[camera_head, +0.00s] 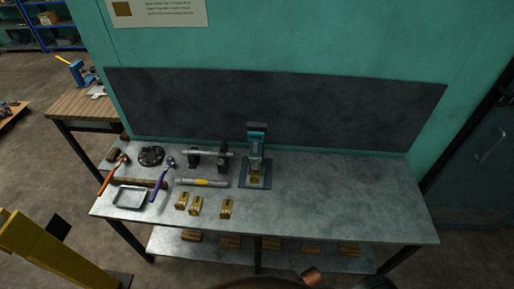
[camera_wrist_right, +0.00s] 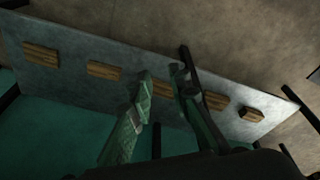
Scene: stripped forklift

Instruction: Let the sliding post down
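No post is clearly seen sliding. A small upright press-like stand (camera_head: 257,150) with a blue-grey column and dark top stands on the workbench, on a dark base plate, with a brass-coloured piece at its foot. A yellow beam (camera_head: 50,255) slants in at the lower left of the head view; what it belongs to is cut off. My right gripper (camera_wrist_right: 162,73) shows in the right wrist view with its two greenish fingers apart and nothing between them. Behind the fingers is a grey shelf with wooden blocks. My left gripper is not in view.
The grey workbench (camera_head: 340,190) is clear on its right half. Its left half holds hammers, a metal tray (camera_head: 131,197), a black disc (camera_head: 151,156), a shaft on stands (camera_head: 208,154) and brass blocks (camera_head: 226,208). Wooden blocks lie on the lower shelf (camera_head: 210,250).

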